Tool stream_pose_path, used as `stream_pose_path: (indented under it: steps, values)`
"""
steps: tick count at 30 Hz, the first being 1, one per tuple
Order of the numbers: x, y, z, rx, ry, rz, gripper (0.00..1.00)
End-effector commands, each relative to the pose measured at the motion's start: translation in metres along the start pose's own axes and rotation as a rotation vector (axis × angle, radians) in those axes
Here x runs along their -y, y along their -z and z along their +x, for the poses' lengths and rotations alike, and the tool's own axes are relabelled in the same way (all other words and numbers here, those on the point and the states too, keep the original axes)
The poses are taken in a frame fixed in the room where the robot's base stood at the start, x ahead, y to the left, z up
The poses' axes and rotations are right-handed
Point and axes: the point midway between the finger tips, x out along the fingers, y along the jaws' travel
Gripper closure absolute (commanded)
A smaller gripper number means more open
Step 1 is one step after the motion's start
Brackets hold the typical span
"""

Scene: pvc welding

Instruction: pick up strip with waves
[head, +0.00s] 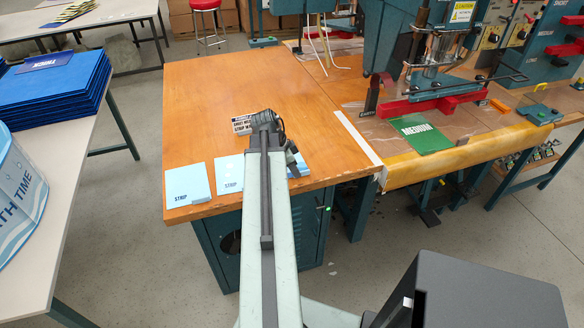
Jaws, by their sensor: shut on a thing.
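My arm reaches over the wooden table, and my gripper (292,162) is at its far end, mostly hidden behind the arm. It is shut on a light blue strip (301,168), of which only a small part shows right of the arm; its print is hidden. A light blue sheet marked STRIP (187,184) lies at the table's front left. A second light blue sheet marked STRIP (229,174) lies between it and my arm; any pattern is too small to tell.
A black-and-white label (243,124) lies on the wooden table (215,95) behind the sheets. A welding machine (430,85) with a green MEDIUM card (421,133) stands right. Blue folded sheets (55,90) are stacked on the left table. The wooden table's back is clear.

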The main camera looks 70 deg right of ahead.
Motion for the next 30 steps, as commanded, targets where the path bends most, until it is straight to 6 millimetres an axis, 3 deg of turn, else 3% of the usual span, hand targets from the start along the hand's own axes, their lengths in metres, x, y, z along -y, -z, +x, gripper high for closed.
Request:
stream_pose_path:
  steps: [14, 30]
  values:
    - [0.0, 0.036, -0.086, 0.0, 0.0, 0.0, 1.0]
    - [0.001, 0.034, -0.088, 0.0, 0.002, -0.004, 1.0]
